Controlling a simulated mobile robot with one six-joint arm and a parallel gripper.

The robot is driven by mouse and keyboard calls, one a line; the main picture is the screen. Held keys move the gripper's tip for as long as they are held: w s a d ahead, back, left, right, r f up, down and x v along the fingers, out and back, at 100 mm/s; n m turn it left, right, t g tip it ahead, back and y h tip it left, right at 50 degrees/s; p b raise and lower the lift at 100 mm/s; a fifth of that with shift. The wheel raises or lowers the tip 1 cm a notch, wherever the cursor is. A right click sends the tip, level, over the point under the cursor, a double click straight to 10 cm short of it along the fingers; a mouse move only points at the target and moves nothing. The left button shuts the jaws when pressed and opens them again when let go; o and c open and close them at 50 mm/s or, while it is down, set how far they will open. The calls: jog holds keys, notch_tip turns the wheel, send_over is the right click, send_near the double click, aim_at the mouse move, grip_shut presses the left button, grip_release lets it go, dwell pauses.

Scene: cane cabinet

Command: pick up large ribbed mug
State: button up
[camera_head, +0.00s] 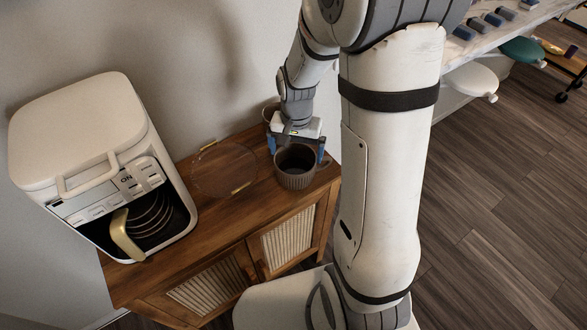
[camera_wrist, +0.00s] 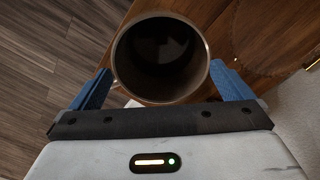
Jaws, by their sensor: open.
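The large ribbed mug (camera_head: 295,168) is dark brown-grey and stands upright on the right end of the wooden cabinet top. My gripper (camera_head: 297,156) reaches down over it from behind, with one blue finger at each side of the mug. In the wrist view the mug (camera_wrist: 160,58) shows its round rim and dark, empty-looking inside. The blue fingertips of my gripper (camera_wrist: 163,84) are spread on its left and right. The gripper is open. Small gaps seem to show by the fingers; contact cannot be told.
A white appliance (camera_head: 100,160) with a gold handle stands on the left of the cabinet (camera_head: 180,235). A clear round plate or lid (camera_head: 224,168) lies between it and the mug. The wall is close behind.

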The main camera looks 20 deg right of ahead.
aim_at(296, 160)
notch_tip(296, 160, down, 4)
jog(key=shift+s+a+r, duration=0.1)
jog(key=shift+c, duration=0.6)
jog(key=c, duration=0.9)
